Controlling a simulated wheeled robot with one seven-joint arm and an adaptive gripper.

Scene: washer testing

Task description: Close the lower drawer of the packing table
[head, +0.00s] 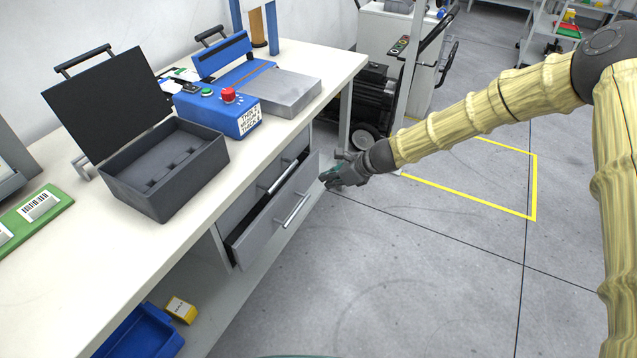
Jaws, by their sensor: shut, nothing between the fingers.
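The packing table (335,62) has a white top and a grey drawer unit under it. The lower drawer (272,225) stands pulled out, with a dark gap along its top and left side and a bar handle (292,210) on its front. The upper drawer (240,205), with its own bar handle (282,177), sits farther back above it. My gripper (328,179) is shut and empty, near the far right end of the lower drawer's front. I cannot tell whether it touches the drawer.
On the table are an open dark case (165,170), a blue machine with a red button (228,95) and a green board (35,212). A blue bin (145,335) and a yellow box (181,309) lie on the lower shelf. A wheeled black machine (372,95) stands beyond the table. The floor at right is clear.

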